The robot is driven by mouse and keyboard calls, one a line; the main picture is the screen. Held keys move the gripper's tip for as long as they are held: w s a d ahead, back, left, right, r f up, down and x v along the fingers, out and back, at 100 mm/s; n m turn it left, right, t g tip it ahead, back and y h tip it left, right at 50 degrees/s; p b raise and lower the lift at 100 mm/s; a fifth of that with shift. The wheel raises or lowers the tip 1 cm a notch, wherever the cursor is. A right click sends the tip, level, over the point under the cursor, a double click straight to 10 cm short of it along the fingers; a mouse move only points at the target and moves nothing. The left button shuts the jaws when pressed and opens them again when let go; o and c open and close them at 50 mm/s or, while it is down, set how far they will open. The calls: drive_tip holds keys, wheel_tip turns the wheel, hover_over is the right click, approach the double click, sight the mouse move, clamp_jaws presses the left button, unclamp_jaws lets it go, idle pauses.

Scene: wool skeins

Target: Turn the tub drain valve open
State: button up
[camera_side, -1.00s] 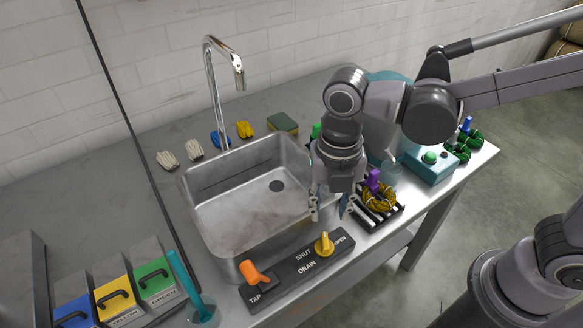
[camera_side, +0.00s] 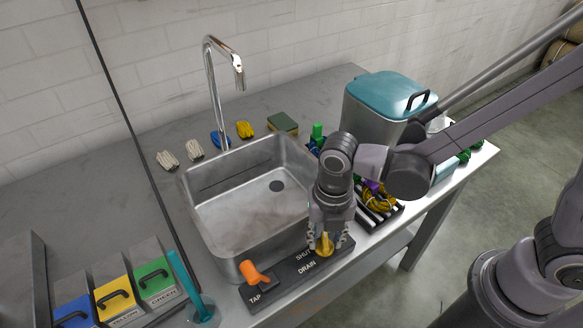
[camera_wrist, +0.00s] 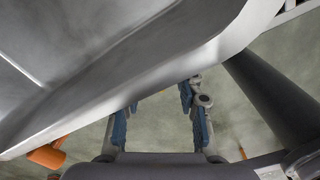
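The yellow drain valve knob (camera_side: 325,248) sits on the dark panel (camera_side: 283,274) along the front edge of the sink, beside the words SHUT and DRAIN. My gripper (camera_side: 327,246) points down over it, with one finger on each side of the knob; whether they touch it cannot be told. The gripper hides the knob's upper part and the word OPEN. In the wrist view my gripper (camera_wrist: 160,112) has its fingers spread apart, and I cannot make out the knob between them.
The orange tap handle (camera_side: 253,271) stands left of the knob, and also shows in the wrist view (camera_wrist: 47,155). The steel sink (camera_side: 235,225) is behind. A black rack (camera_side: 385,217) with a yellow skein and a teal-lidded bin (camera_side: 370,120) are to the right.

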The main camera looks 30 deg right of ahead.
drive_tip(key=shift+c, duration=0.3)
clamp_jaws()
drive_tip(key=shift+m, duration=0.3)
drive_tip(key=m, duration=1)
drive_tip(key=shift+m, duration=0.4)
idle(0.4)
